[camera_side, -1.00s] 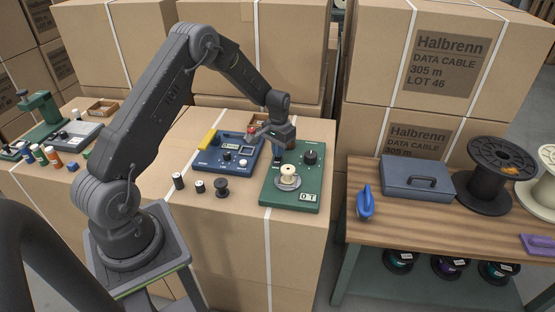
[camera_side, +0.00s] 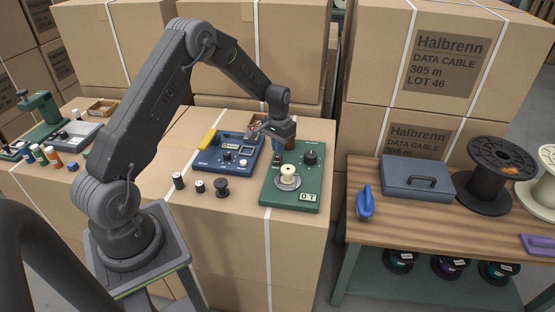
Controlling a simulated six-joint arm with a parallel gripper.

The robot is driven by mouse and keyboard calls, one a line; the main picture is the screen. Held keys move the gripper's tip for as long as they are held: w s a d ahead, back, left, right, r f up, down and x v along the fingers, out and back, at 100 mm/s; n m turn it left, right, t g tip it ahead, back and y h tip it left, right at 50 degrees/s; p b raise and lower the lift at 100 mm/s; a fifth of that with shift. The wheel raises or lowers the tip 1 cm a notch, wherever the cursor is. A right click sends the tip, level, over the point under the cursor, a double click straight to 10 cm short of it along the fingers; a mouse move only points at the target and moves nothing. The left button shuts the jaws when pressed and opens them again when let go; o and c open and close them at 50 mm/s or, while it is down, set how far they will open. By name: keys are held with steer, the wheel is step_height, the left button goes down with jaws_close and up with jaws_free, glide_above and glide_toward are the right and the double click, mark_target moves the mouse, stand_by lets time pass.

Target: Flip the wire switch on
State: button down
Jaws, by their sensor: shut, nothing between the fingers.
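A green winding board (camera_side: 300,185) lies on the cardboard box top. It carries a pale spool (camera_side: 289,170) on a round grey base, a black knob (camera_side: 310,157) and a "0T" display (camera_side: 307,197). A small dark switch-like part (camera_side: 278,160) sits near its upper left; its on or off position is too small to tell. My gripper (camera_side: 252,129) is shut and empty.
Small dark and white spools (camera_side: 200,186) stand left of the green board. A yellow tool (camera_side: 208,139) lies beside the blue instrument. Tall cartons (camera_side: 285,45) stand close behind. On the right, a wooden bench (camera_side: 405,215) holds a blue-grey case (camera_side: 416,178) and large reels (camera_side: 490,170).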

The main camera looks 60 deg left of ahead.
steer(key=shift+r, duration=2.3)
steer(key=shift+d+r, duration=0.1)
steer(key=shift+r, duration=0.2)
step_height(320, 180, up, 8)
steer(key=t, duration=0.1)
glide_above(279, 157)
steer(key=s+d, duration=0.2)
steer(key=d, duration=0.3)
steer(key=s+d+r+m+t, duration=0.1)
steer(key=s+d+r, duration=0.5)
steer(key=r, duration=0.2)
steer(key=s+d+r+m+t, duration=0.1)
steer(key=s+d+r, duration=0.1)
steer(key=s+d, duration=0.3)
steer(key=s+d+r+m+t, duration=0.1)
steer(key=s+d, duration=0.4)
steer(key=s, duration=0.9)
step_height(279, 157, up, 2)
steer(key=shift+r+t, duration=0.1)
steer(key=shift+t, duration=0.7)
